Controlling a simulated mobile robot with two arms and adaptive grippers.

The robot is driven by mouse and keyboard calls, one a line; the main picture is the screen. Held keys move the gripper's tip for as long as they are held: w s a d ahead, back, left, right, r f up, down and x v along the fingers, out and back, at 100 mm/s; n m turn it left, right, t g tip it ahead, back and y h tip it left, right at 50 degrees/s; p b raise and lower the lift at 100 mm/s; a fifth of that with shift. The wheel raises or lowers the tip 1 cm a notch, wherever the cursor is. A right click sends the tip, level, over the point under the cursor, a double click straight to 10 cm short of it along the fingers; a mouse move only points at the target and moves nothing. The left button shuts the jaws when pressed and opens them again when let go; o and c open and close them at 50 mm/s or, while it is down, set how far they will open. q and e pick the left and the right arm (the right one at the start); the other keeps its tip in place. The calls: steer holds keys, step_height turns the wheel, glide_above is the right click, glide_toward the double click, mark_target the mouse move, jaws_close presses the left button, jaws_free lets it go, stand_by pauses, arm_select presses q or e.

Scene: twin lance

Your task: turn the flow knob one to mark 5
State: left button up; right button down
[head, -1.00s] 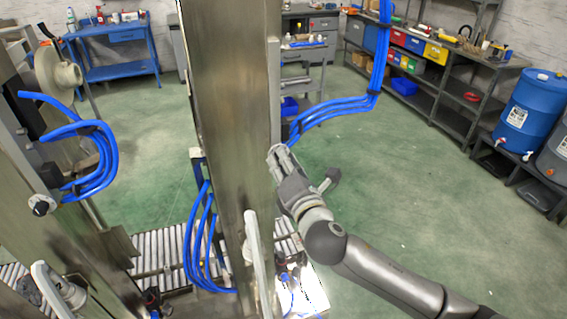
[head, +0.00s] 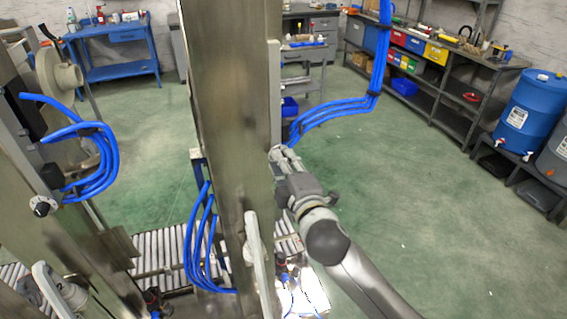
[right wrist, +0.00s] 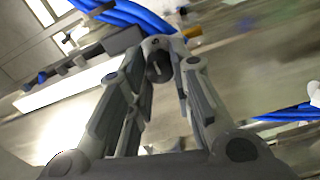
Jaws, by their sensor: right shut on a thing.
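My right gripper (head: 281,155) reaches to the right edge of the tall metal column (head: 228,120) in the head view. In the right wrist view its fingers (right wrist: 163,52) are closed in on a dark round knob (right wrist: 158,68), which sits between the fingertips. My left gripper is not in view.
Blue hoses (head: 335,106) run just above and right of my right gripper, and more blue hoses (head: 198,240) hang left of the column. A roller conveyor (head: 160,252) lies below. The green floor (head: 420,190) to the right is open.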

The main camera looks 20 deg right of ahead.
steer(key=shift+m, duration=0.9)
steer(key=c, duration=1.3)
jaws_free()
steer(key=shift+s, duration=0.1)
steer(key=s, duration=1.2)
steer(key=shift+d, duration=0.25)
steer(key=shift+w, duration=0.1)
